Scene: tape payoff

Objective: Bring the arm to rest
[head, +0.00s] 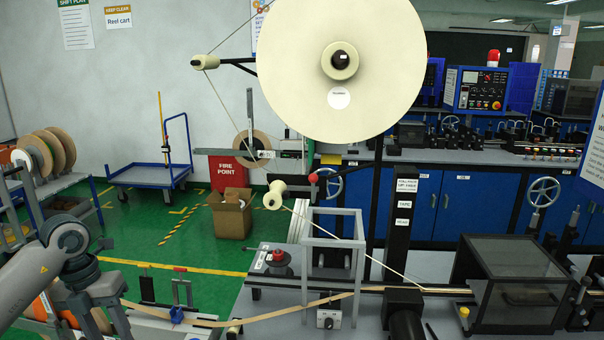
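My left arm comes in from the lower left in the head view. Its wrist is bent downward, and the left gripper (98,312) points down at the bottom left edge. My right arm and gripper are not in view. A large cream reel (300,85) stands upright above the bench.
A grey frame (333,255) and a dark clear-sided box (512,280) stand on the bench. A rack of reels (45,150) is at the left. A blue cart (150,174) and cardboard box (232,215) are on the green floor, with open floor around them.

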